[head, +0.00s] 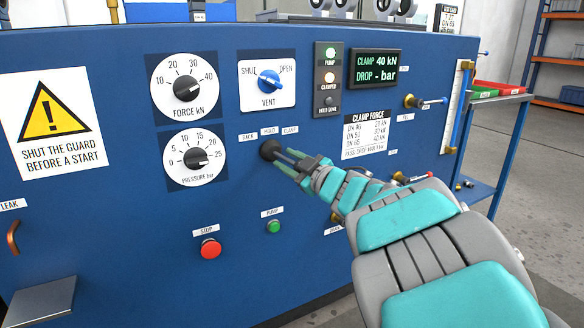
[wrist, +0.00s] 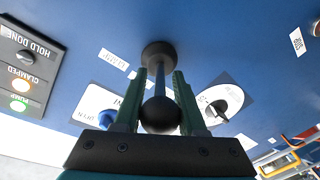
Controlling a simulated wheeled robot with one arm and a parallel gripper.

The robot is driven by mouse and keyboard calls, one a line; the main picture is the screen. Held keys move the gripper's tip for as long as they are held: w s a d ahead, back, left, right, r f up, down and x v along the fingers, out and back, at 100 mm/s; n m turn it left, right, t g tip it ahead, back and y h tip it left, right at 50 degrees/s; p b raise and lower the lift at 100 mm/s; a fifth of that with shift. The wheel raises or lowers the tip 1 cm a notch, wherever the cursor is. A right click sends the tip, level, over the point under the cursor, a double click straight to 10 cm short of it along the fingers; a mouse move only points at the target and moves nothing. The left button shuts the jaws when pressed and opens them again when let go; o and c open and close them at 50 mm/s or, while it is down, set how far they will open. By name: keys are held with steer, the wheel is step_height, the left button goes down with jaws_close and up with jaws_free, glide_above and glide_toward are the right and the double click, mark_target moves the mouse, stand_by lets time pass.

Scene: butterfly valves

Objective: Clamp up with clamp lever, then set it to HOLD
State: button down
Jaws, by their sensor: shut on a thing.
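The clamp lever (head: 269,149) stands out from the blue panel, under the small labels BACK, HOLD (head: 268,132) and CLAMP (head: 290,129). In the wrist view the clamp lever (wrist: 160,114) shows its dark round base, thin shaft and ball knob. My gripper (head: 288,163) has its green fingers on either side of the lever and is shut on it; the wrist view also shows my gripper (wrist: 160,76) around the shaft and ball. Which label the lever points at is hard to tell. The display (head: 376,69) reads CLAMP 40 kN, DROP - bar.
The PUMP lamp (head: 330,53) glows green and the CLAMPED lamp (head: 329,77) glows amber; HOLD DONE (head: 329,101) is dark. The blue vent knob (head: 269,80), force dial (head: 187,88), pressure dial (head: 195,158), red stop button (head: 210,249) and green button (head: 273,227) surround the lever.

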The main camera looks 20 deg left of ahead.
mark_target(295, 169)
steer(key=shift+s+a+m+t+h+b, duration=0.35)
steer(key=shift+m+t+h+b, duration=0.25)
steer(key=shift+m+t+b, duration=0.25)
steer(key=shift+c, duration=2.4)
jaws_free()
steer(key=shift+s+d, duration=0.1)
steer(key=shift+d, duration=0.05)
steer(key=v, duration=0.6)
steer(key=shift+s+d, duration=0.25)
steer(key=shift+s, duration=0.05)
steer(key=shift+s+d, duration=0.25)
steer(key=shift+d, duration=0.1)
